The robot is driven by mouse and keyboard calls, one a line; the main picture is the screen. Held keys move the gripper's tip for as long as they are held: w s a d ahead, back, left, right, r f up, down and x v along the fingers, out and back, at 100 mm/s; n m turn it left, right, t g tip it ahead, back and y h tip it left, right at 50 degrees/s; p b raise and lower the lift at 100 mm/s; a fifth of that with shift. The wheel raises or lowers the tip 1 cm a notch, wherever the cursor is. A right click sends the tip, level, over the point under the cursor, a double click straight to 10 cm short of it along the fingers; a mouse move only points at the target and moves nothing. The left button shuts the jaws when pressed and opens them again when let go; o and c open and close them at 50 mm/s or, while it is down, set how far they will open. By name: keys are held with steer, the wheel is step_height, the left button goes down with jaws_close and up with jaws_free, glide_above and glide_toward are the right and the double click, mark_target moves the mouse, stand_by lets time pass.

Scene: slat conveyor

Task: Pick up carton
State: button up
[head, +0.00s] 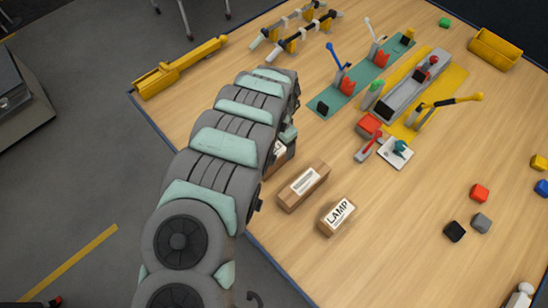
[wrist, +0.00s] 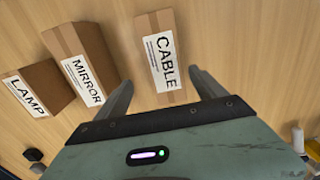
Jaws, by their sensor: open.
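Three brown cartons with white labels lie in a row in the wrist view: the LAMP carton (wrist: 42,85), the MIRROR carton (wrist: 82,62) and the CABLE carton (wrist: 160,50). My gripper (wrist: 160,80) is open and empty, its two fingers either side of the CABLE carton's near end, with gaps visible. I cannot tell its height over the carton. In the head view the LAMP carton (head: 337,214) and the MIRROR carton (head: 304,187) are in the clear. The CABLE carton (head: 279,152) is mostly hidden behind my arm, as is my gripper.
Green and yellow fixture boards stand farther back. Loose cubes, including a black one (head: 455,231), lie at the right. The table's edge runs left of the cartons.

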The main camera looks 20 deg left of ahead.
mark_target(274, 152)
steer(key=f, duration=0.3)
steer(key=a+f, duration=0.1)
steer(key=f, duration=0.1)
steer(key=shift+s, duration=0.4)
steer(key=shift+w+a+f, duration=0.1)
steer(key=shift+a+f, duration=0.05)
steer(key=shift+f, duration=0.05)
steer(key=shift+c, duration=0.2)
steer(key=c, duration=1.7)
jaws_close()
steer(key=shift+r, duration=0.1)
